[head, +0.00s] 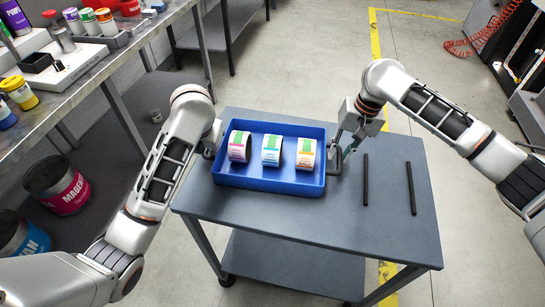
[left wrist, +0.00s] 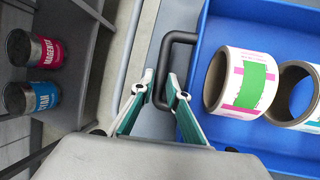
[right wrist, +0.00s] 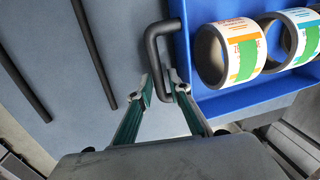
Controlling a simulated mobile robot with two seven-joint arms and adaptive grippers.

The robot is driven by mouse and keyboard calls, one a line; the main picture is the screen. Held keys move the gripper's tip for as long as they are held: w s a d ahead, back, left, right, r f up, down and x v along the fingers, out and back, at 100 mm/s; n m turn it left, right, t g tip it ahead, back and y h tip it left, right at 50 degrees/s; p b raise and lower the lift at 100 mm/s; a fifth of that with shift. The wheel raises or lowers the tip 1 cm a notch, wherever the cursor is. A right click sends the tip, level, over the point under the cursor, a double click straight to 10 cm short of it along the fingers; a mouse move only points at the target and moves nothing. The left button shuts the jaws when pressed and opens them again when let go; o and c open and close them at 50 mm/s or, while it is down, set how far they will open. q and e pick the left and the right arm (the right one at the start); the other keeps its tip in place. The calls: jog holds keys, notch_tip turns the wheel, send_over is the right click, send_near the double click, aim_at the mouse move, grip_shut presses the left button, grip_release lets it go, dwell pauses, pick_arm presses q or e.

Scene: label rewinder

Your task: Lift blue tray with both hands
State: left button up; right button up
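The blue tray (head: 265,185) sits level on the grey cart; I cannot see a gap beneath it. It holds three label rolls: magenta (head: 239,146), cyan (head: 271,150) and orange (head: 306,154). My left gripper (left wrist: 159,85) has its fingers on both sides of the tray's black left handle (left wrist: 180,37), closed onto its bar. My right gripper (right wrist: 158,82) has its fingers on both sides of the black right handle (right wrist: 162,27), also closed onto the bar. In the head view, both grippers are small and partly hidden by my wrists.
The grey cart (head: 290,216) has two dark rods (head: 365,180) (head: 411,188) lying right of the tray. A workbench (head: 100,66) with ink jars runs along the left. Magenta (head: 70,191) and cyan (head: 25,238) buckets stand below it. Open floor lies behind the cart.

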pick_arm(q)
jog(key=shift+w+f, duration=0.2)
jog(key=shift+f, duration=0.2)
pick_arm(e)
jog(key=shift+a+f, duration=0.1)
jog(key=shift+f, duration=0.35)
pick_arm(q)
grip_shut()
pick_arm(e)
grip_shut()
pick_arm(q)
jog(key=shift+r, duration=0.15)
pick_arm(e)
jog(key=shift+w+r, duration=0.1)
jog(key=shift+r, duration=0.1)
